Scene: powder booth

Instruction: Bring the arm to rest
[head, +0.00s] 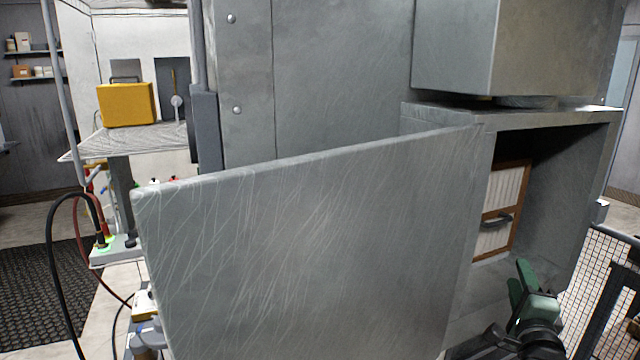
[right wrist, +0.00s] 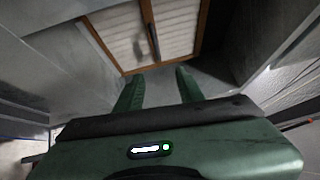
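My right gripper (head: 519,279) is at the lower right of the head view, in front of the open metal cabinet (head: 560,117). In the right wrist view its two green fingers (right wrist: 158,88) stand apart with nothing between them. Beyond them is a pleated filter (right wrist: 175,30) in a wooden frame with a dark handle. The filter (head: 503,192) also shows inside the cabinet in the head view, apart from the gripper. My left gripper is not in view.
A large scratched metal door (head: 310,260) stands open across the middle, left of my right arm. A mesh barrier (head: 595,285) is at the right. A yellow box (head: 127,104) sits on a table (head: 150,140) at the back left. A black hose (head: 50,255) loops at the left.

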